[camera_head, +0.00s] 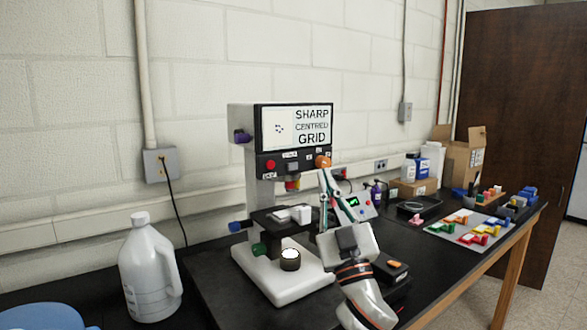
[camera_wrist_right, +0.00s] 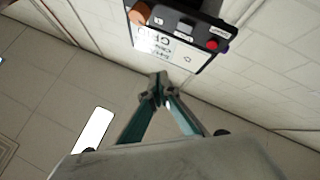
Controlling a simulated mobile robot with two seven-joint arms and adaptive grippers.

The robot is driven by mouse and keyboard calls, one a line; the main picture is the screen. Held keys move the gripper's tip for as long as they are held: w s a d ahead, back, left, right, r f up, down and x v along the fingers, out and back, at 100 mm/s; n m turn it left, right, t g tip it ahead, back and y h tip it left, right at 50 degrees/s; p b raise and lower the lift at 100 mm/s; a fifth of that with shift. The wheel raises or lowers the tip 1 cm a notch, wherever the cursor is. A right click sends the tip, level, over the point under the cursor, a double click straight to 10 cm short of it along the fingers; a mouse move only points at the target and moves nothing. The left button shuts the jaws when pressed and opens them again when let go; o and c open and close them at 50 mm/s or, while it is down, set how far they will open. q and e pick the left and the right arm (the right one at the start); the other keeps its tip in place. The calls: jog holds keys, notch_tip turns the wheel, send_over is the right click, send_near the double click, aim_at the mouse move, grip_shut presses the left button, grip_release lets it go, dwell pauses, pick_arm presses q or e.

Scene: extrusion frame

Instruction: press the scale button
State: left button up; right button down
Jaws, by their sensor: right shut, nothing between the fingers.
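A microscope-like station (camera_head: 247,140) carries a screen (camera_head: 295,126) reading "SHARP CENTRED GRID". Below the screen, its black panel has a red button (camera_head: 270,165), a grey square button (camera_head: 292,167) and an orange knob (camera_head: 323,161). Small labels sit above them, too small to read, so I cannot tell which control is the scale button. My right gripper (camera_head: 324,178) is shut and empty, its fingertips just below the orange knob in the head view. In the right wrist view the shut fingertips (camera_wrist_right: 157,88) are apart from the panel, which shows upside down with its red button (camera_wrist_right: 212,45). My left gripper is out of view.
A white jug (camera_head: 150,270) stands left of the station. A lit round piece (camera_head: 290,259) sits on its white base. Right of my arm are a device with a green display (camera_head: 354,203), a black tray (camera_head: 418,207) and a mat with coloured parts (camera_head: 470,226).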

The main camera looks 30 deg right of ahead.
aim_at(293, 166)
pick_arm(q)
jog(key=b, duration=0.1)
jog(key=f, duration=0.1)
jog(key=b, duration=0.1)
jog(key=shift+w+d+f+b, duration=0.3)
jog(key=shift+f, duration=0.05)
pick_arm(e)
jog(key=w, duration=0.8)
jog(key=shift+a, duration=0.3)
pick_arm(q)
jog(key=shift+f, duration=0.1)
pick_arm(e)
jog(key=shift+w, duration=0.2)
jog(key=shift+w, duration=0.25)
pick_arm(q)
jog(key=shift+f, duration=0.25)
pick_arm(e)
jog(key=shift+w, duration=0.4)
dwell(0.8)
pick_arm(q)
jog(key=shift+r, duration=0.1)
pick_arm(e)
jog(key=shift+s, duration=0.1)
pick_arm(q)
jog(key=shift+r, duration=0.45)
pick_arm(e)
jog(key=shift+s, duration=0.7)
